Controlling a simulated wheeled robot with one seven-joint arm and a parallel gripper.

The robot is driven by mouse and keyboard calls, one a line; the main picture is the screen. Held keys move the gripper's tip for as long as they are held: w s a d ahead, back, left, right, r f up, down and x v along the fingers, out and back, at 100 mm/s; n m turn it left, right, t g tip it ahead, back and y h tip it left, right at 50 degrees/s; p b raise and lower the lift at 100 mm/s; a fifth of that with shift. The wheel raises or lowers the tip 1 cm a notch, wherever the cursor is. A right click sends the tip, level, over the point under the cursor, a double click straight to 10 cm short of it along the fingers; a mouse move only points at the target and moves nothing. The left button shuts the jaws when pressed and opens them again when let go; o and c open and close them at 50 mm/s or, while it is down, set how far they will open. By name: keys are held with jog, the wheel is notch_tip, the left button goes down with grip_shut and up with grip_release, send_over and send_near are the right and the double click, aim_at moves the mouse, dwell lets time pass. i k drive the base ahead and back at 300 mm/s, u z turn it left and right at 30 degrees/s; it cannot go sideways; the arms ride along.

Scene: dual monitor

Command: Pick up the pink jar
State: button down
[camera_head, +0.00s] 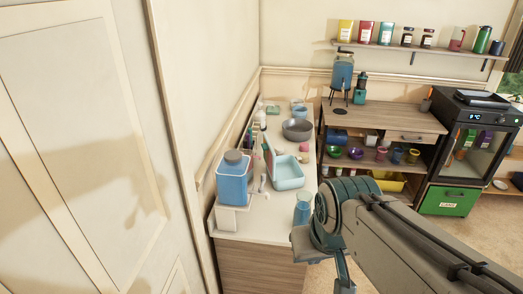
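A small pink object (304,147), possibly the pink jar, stands on the white counter (240,223) behind the light blue basin (288,172). A reddish-pink container (457,40) stands on the upper wall shelf, and a pink cup (381,154) is on the shelf below the wooden desk. Which one is the jar I cannot tell for sure. My arm reaches in from the lower right. My gripper (343,279) points down at the bottom edge, to the right of the counter's front end, well apart from these pink things. Its fingertips are not clearly visible.
A blue dispenser (233,180) stands front left, and a grey bowl (298,129) further back.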

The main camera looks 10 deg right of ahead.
aim_at(304, 147)
jog(key=z, duration=0.55)
jog(key=k, duration=0.65)
jog(key=z, duration=1)
jog(key=i, duration=3.25)
jog(key=u, duration=0.85)
jog(key=i, duration=1.05)
jog(key=u, duration=1.55)
jog(key=i, duration=0.65)
jog(key=u, duration=0.5)
